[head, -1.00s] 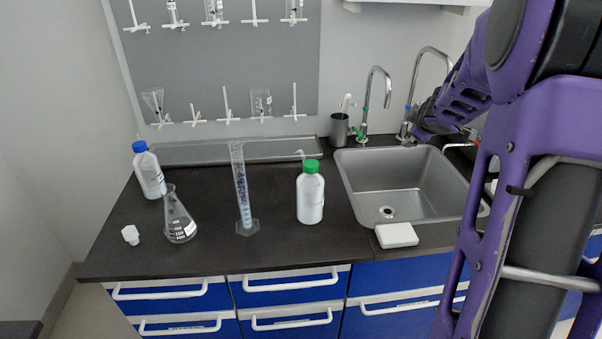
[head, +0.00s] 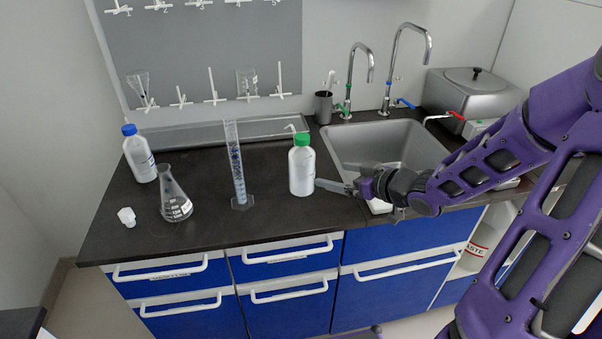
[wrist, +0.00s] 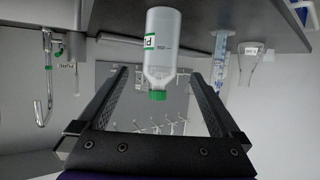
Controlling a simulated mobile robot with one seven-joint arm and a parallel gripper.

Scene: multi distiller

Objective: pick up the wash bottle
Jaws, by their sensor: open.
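The wash bottle (head: 302,172) is white with a green cap and a thin bent spout. It stands upright on the dark counter, left of the sink. My gripper (head: 335,175) is open and empty, just right of the bottle in the head view. In the wrist view, which is upside down, the bottle (wrist: 160,48) appears ahead between the two open fingers (wrist: 159,73), with its green cap pointing down in the picture. The bottle seems to be beyond the fingertips; whether a finger touches it I cannot tell.
A tall graduated cylinder (head: 235,165) stands left of the bottle. Further left are an Erlenmeyer flask (head: 174,200), a blue-capped bottle (head: 139,155) and a small white piece (head: 127,217). The sink (head: 420,148) with taps (head: 352,80) lies to the right.

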